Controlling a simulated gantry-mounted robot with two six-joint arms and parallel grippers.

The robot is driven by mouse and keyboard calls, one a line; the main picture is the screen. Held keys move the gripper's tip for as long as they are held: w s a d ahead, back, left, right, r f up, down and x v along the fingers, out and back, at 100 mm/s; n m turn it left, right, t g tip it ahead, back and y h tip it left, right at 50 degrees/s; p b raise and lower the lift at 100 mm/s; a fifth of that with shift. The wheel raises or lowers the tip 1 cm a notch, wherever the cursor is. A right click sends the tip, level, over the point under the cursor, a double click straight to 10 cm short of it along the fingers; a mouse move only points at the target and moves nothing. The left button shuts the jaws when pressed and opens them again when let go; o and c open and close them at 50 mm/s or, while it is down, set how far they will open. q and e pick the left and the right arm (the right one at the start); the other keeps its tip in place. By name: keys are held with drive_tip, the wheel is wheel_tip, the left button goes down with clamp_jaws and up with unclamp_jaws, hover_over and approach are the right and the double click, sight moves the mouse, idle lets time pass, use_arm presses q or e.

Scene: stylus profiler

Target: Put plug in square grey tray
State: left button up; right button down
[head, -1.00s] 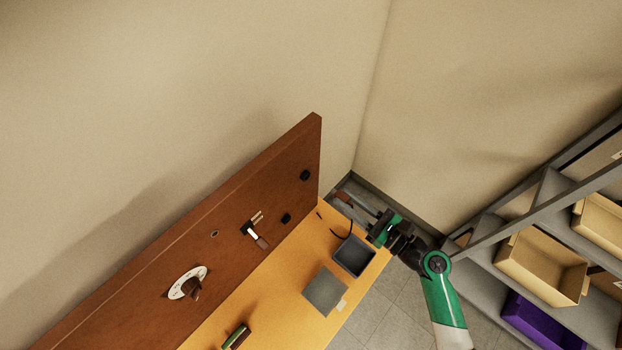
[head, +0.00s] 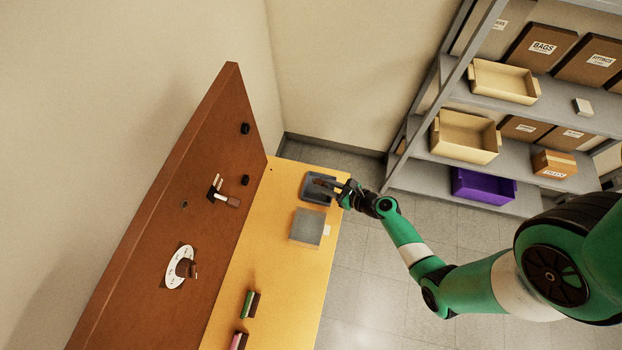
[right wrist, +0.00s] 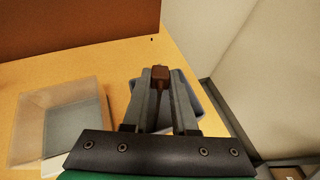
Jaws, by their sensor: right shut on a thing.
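My right gripper (head: 326,184) is shut on a brown plug (right wrist: 160,76), which shows between its fingertips in the right wrist view. In the head view the plug (head: 319,181) is over the square grey tray (head: 306,189) near the table's far end. The tray (right wrist: 194,93) lies behind and below the fingers in the right wrist view, partly hidden by them. I cannot tell whether the plug touches the tray floor. My left gripper is not in view.
A clear-walled grey box (head: 306,228) stands beside the tray on the yellow table (head: 262,215). A brown panel (head: 190,150) with a dial (head: 178,268) and fittings rises along the table's left side. Shelves with bins (head: 465,137) stand at the right.

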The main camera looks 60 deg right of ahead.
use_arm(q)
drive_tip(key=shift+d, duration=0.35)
use_arm(e)
drive_tip(key=shift+w+d+r+g, duration=0.1)
drive_tip(key=shift+d+r+g, duration=0.15)
drive_tip(key=shift+d, duration=0.5)
wheel_tip(320, 180, down, 8)
drive_tip(key=b, duration=0.6)
drive_tip(key=shift+r, duration=0.2)
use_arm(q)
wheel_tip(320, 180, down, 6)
use_arm(e)
drive_tip(key=c, duration=0.6)
unclamp_jaws()
